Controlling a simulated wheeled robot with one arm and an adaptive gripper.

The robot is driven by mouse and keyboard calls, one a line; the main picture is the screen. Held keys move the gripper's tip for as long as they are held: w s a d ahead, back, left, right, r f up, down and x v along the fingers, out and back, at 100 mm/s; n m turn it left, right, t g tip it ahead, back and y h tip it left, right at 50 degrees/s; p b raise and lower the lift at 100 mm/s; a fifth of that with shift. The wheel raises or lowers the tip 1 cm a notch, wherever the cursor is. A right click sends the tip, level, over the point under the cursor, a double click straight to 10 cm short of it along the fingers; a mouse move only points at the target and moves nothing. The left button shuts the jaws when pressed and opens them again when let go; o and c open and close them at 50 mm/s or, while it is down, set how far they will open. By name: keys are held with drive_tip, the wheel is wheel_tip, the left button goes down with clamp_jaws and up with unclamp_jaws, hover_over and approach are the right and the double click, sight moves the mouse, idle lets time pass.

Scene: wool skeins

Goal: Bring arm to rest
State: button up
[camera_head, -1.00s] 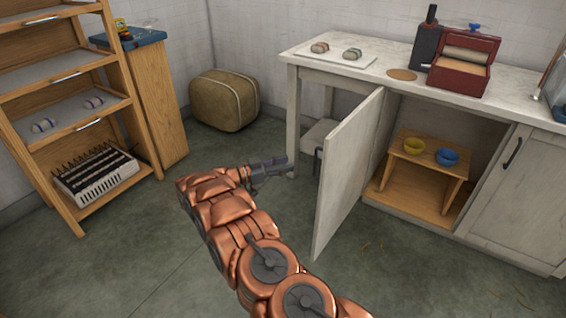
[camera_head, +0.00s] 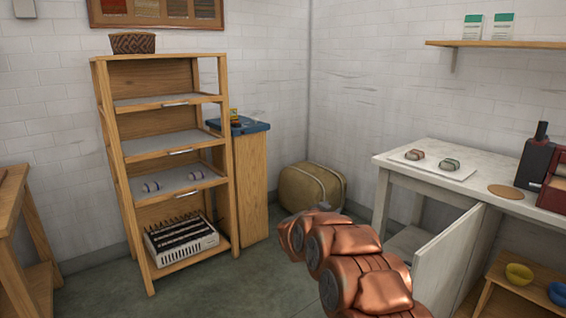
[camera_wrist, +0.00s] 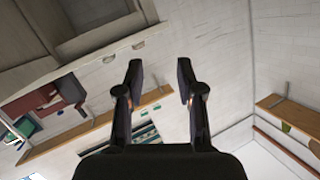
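My copper-coloured arm reaches up from the lower right of the head view, bent in front of the tan bag in the corner. In the wrist view my gripper (camera_wrist: 159,68) has its two dark fingers apart, with nothing between them. In the head view the gripper is mostly hidden behind my arm links. The wrist view looks along a white wall with wooden shelves and is tilted. Two pale skeins (camera_head: 151,187) (camera_head: 196,175) lie on a rack shelf.
A wooden rack (camera_head: 107,150) stands at the left, with a white crate (camera_head: 182,247) at its bottom. A blue-topped cabinet (camera_head: 251,185) and the tan bag (camera_head: 312,186) stand beyond. The open cupboard door (camera_head: 447,262) juts out right of my arm, below the counter (camera_head: 440,200).

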drive_tip(key=s+a+r+n+y, duration=0.5)
drive_tip(key=a+y, duration=0.3)
drive_tip(key=a, duration=0.1)
drive_tip(key=s+a+f+n+g+y, duration=0.1)
drive_tip(key=s+a+n+g+y, duration=0.1)
drive_tip(key=s, duration=0.6)
drive_tip(key=s+a+n+g+y, duration=0.2)
drive_tip(key=s, duration=0.5)
drive_tip(key=s+d+f+g+h, duration=0.15)
drive_tip(key=s+d+g, duration=0.3)
drive_tip(key=s, duration=1.05)
drive_tip(key=s+d+f+g+h, duration=0.1)
drive_tip(key=s+d+f+g, duration=0.4)
drive_tip(key=s, duration=1)
drive_tip(key=s+d+f+g+h, duration=0.1)
drive_tip(key=s+d+g+h, duration=0.35)
drive_tip(key=s, duration=1.05)
wheel_tip(320, 180, up, 22)
drive_tip(key=s+d+t+y+p, duration=0.1)
drive_tip(key=t+y+p, duration=0.1)
drive_tip(key=p, duration=1.8)
drive_tip(key=shift+s+d+n+t+y+p, duration=0.2)
drive_tip(key=shift+d+n+t+y+p, duration=0.1)
drive_tip(key=shift+n+t, duration=0.1)
drive_tip(key=shift+a, duration=0.1)
